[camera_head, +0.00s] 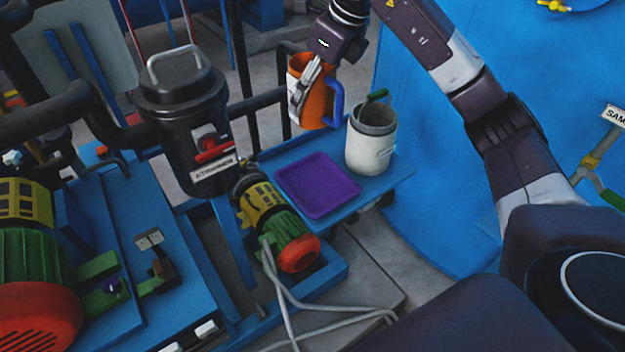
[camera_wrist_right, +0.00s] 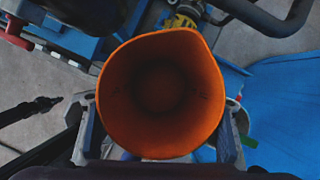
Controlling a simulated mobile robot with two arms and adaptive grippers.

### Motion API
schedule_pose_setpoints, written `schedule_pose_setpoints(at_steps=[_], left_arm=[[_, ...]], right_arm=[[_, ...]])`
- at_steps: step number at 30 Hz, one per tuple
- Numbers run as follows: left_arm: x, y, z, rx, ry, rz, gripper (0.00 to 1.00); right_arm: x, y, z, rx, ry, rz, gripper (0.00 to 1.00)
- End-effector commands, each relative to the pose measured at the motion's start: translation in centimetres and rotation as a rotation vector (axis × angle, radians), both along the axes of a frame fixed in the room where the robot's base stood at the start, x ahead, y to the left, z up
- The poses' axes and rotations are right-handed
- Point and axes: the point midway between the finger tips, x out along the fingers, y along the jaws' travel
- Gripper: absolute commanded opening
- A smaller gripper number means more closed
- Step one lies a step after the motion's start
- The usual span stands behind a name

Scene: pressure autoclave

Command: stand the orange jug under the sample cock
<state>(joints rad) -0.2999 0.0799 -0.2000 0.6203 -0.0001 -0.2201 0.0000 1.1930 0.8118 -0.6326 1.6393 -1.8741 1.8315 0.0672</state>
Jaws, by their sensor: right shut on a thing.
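The orange jug (camera_head: 319,104) with a blue handle hangs in my right gripper (camera_head: 306,84), above the far edge of a blue shelf. In the right wrist view I look into the jug's open mouth (camera_wrist_right: 160,95); it looks empty. The fingers of my right gripper (camera_wrist_right: 160,130) press on its two sides. A valve with yellow and green parts (camera_head: 590,163) sits at the right edge under a cut-off label (camera_head: 615,116) reading "SAM"; it looks like the sample cock. The jug is well to its left. My left gripper is not in view.
The blue shelf (camera_head: 395,185) carries a purple tray (camera_head: 317,185) and a white pot (camera_head: 367,155) just right of and below the jug. A black strainer (camera_head: 185,125) stands to the left. A large blue vessel wall (camera_head: 440,190) fills the right side.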

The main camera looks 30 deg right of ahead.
Motion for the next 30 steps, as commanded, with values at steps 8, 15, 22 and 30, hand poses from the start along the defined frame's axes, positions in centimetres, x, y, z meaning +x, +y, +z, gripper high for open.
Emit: schedule_pose_setpoints(at_steps=[8, 15, 22, 30], left_arm=[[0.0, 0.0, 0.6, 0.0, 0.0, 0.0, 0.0], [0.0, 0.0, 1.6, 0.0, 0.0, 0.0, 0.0], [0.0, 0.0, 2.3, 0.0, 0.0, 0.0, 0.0], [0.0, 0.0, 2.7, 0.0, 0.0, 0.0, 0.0]], right_arm=[[-0.2, 0.0, -4.4, -0.001, 0.008, 0.002, 0.33], [-0.2, 0.0, -10.7, 0.001, 0.007, 0.003, 0.33], [-0.1, 0.1, -14.9, 0.0, 0.003, 0.004, 0.33], [-0.1, 0.0, -17.2, 0.001, 0.004, 0.002, 0.33]])
